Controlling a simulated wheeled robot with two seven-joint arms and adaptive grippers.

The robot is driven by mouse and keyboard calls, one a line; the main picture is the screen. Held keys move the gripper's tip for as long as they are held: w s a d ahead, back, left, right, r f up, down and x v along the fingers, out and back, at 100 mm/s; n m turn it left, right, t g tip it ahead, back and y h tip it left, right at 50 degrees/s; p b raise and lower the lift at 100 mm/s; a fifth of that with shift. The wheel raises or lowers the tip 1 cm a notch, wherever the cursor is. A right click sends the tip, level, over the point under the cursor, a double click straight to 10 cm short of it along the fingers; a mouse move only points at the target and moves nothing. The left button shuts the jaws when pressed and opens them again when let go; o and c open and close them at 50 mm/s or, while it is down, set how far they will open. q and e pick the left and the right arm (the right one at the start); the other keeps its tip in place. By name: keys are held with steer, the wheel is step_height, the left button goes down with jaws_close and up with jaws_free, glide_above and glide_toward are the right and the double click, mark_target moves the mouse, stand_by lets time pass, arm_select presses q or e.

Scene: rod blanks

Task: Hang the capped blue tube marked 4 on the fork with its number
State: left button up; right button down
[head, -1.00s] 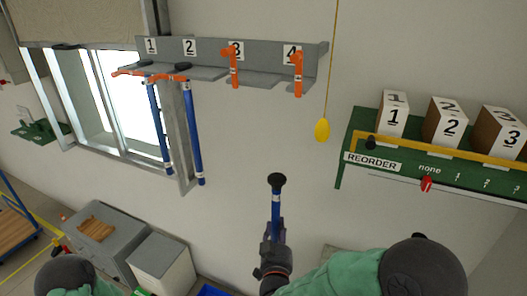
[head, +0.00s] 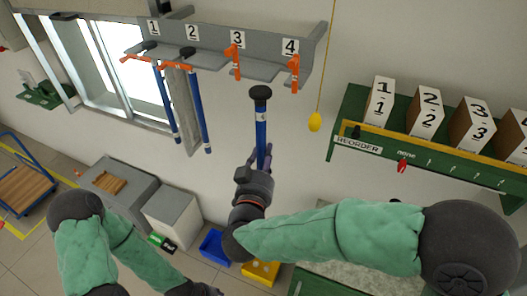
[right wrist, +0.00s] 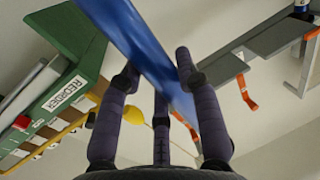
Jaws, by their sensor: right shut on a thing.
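My right gripper (head: 259,166) is shut on a blue tube (head: 261,128) with a black cap (head: 260,92) at its top end. The tube is nearly upright, below the rack and apart from it. A pale label shows on it, but its number is unreadable. In the right wrist view the tube (right wrist: 145,45) runs between the fingers. The fork marked 4 (head: 293,72) is at the rack's right end, with an orange part hanging at it and no tube. My left gripper (head: 207,290) is at the bottom edge, mostly cut off.
The grey rack (head: 215,52) is on the wall. Blue tubes hang at places 1 (head: 166,105) and 2 (head: 201,115); place 3 (head: 235,62) has no tube. A yellow pull (head: 315,122) hangs on a cord right of the rack. A green shelf (head: 345,125) with numbered boxes stands at the right.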

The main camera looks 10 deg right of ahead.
steer(key=s+d+f+b+x, duration=0.1)
steer(key=d+b+x, duration=0.2)
steer(key=x, duration=1.1)
steer(key=shift+w+d+b, duration=0.15)
steer(key=shift+b, duration=0.45)
stand_by(0.9)
steer(key=shift+f, duration=0.15)
steer(key=c, duration=0.8)
jaws_free()
